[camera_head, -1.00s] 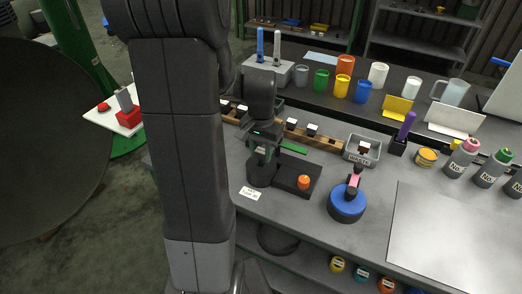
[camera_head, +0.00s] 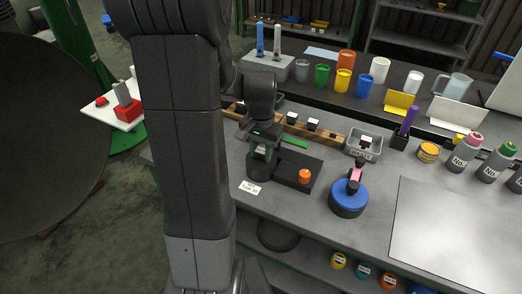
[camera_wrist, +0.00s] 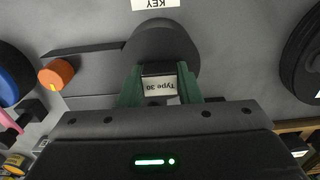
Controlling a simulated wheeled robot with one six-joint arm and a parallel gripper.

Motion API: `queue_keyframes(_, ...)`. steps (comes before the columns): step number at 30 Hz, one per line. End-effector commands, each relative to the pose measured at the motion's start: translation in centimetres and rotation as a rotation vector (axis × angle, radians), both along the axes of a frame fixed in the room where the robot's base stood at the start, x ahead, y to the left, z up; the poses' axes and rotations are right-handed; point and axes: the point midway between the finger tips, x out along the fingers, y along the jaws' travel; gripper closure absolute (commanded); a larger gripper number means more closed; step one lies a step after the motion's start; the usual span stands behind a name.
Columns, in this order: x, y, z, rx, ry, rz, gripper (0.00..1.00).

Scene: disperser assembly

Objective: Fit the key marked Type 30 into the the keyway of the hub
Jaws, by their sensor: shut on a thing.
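My gripper (camera_wrist: 160,88) is shut on the Type 30 key (camera_wrist: 158,86), a small block whose white label reads upside down between the green fingers in the wrist view. The hub (camera_wrist: 185,45) appears to be the dark round body just beyond the fingers. It also shows under my gripper (camera_head: 264,152) in the head view, where the hub (camera_head: 258,175) is partly covered by the arm. The key is at or over the hub; the contact and the keyway are hidden.
A dark base with an orange knob (camera_head: 305,176) adjoins the hub. A white card (camera_head: 250,188) lies in front. A blue round part (camera_head: 348,199) with a pink piece stands to the right. Behind are a wooden rack (camera_head: 325,132) of blocks and a grey bin (camera_head: 363,144).

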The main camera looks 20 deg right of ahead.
Motion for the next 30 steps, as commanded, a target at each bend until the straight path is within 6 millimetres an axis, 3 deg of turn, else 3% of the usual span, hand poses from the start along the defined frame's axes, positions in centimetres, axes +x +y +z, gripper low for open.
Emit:
queue_keyframes(1,0.0,0.0,-0.2,0.000,0.000,0.000,0.99)
queue_keyframes(2,0.0,0.0,-0.1,0.000,0.000,0.000,0.63)
queue_keyframes(5,0.0,0.0,-0.1,0.000,0.000,0.000,0.44)
queue_keyframes(17,0.0,0.0,0.7,-0.001,-0.002,0.000,0.44)
queue_keyframes(20,0.1,0.0,2.2,-0.002,-0.004,0.000,0.44)
queue_keyframes(30,0.1,0.0,9.9,-0.003,-0.005,0.000,0.44)
